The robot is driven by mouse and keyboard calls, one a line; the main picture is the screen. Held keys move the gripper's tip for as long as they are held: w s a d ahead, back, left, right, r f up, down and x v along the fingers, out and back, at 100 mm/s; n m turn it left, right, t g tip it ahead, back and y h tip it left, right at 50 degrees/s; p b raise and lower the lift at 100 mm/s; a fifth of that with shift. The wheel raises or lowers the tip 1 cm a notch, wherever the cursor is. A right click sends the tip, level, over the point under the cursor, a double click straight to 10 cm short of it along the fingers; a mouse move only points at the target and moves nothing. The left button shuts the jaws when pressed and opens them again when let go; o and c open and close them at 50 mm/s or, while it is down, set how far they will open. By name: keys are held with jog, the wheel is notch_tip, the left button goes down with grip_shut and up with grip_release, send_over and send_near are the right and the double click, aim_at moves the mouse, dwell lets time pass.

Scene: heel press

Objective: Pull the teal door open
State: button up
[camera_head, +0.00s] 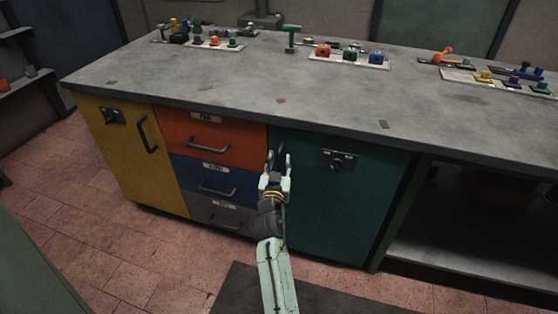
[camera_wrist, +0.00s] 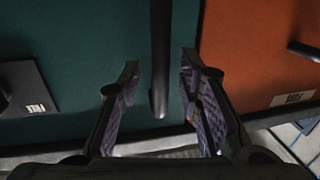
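The teal door (camera_head: 340,200) is at the right of the drawers under the workbench and looks shut, flush with the cabinet front. It also fills the left of the wrist view (camera_wrist: 75,55). Its dark bar handle (camera_wrist: 160,50) runs down the middle of the wrist view, its end between my two fingers. My gripper (camera_head: 276,158) is in front of the door's left edge and mostly hides the handle in the head view. In the wrist view its fingers (camera_wrist: 158,75) are open, with gaps on both sides of the handle. A dark latch plate (camera_head: 338,161) is on the door.
An orange drawer (camera_head: 210,134), a blue drawer (camera_head: 215,180) and a grey drawer (camera_head: 217,214) are left of the door, then a yellow door (camera_head: 128,165). The worktop (camera_head: 230,75) overhangs above. An open shelf bay (camera_head: 470,225) is at the right. A dark mat (camera_head: 330,295) lies on the floor in front.

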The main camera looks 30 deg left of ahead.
jog(key=shift+w, duration=0.1)
jog(key=shift+c, duration=0.3)
grip_shut()
dwell(0.6)
